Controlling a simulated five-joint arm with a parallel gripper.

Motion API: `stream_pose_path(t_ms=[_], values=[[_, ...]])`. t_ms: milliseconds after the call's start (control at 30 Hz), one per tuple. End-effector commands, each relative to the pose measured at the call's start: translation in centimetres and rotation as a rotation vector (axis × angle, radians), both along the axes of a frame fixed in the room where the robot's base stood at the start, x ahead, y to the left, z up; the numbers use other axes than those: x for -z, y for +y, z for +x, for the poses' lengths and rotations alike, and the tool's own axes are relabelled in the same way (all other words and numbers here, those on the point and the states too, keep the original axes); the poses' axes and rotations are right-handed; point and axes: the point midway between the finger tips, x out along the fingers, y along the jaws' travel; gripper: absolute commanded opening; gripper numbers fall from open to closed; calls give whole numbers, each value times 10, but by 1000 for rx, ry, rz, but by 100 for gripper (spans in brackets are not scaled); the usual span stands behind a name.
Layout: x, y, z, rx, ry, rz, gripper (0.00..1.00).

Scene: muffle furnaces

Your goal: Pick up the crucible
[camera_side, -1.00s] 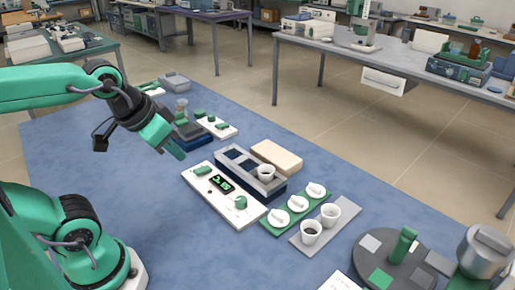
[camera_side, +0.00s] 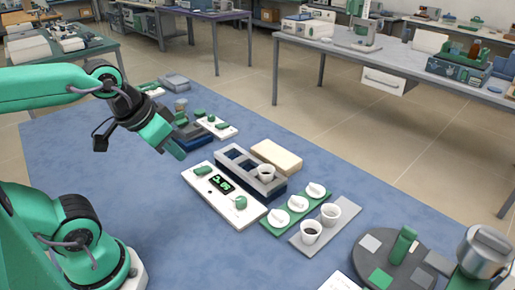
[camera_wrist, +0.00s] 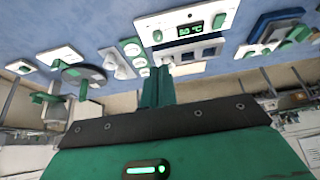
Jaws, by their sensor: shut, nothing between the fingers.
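Three white crucibles show in the side view. One crucible (camera_side: 266,174) sits in the right-hand compartment of a grey block with dark blue recesses (camera_side: 247,181). A dark-filled crucible (camera_side: 311,232) and another crucible (camera_side: 330,215) stand upright on a grey strip (camera_side: 298,243). My gripper (camera_side: 179,153) is shut and empty, raised above the blue table at the left of the block, apart from every crucible. In the wrist view my green fingers (camera_wrist: 157,88) are closed together; the crucibles are hard to make out there.
A white control panel (camera_side: 221,196) with a green display lies in front of the block. A green strip with white lids (camera_side: 296,204) is beside the crucibles. A beige slab (camera_side: 277,155) lies behind. A dark round turntable (camera_side: 390,262) is at right. The table's left front is clear.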

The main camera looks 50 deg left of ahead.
Motion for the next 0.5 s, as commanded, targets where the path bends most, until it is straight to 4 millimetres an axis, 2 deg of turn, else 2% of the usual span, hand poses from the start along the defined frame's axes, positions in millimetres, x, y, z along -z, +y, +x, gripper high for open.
stream_pose_path(t_ms=[433, 500], values=[[0, 0, 0, 0, 0, 0, 0], [0, 0, 0, 0, 0, 0, 14]])
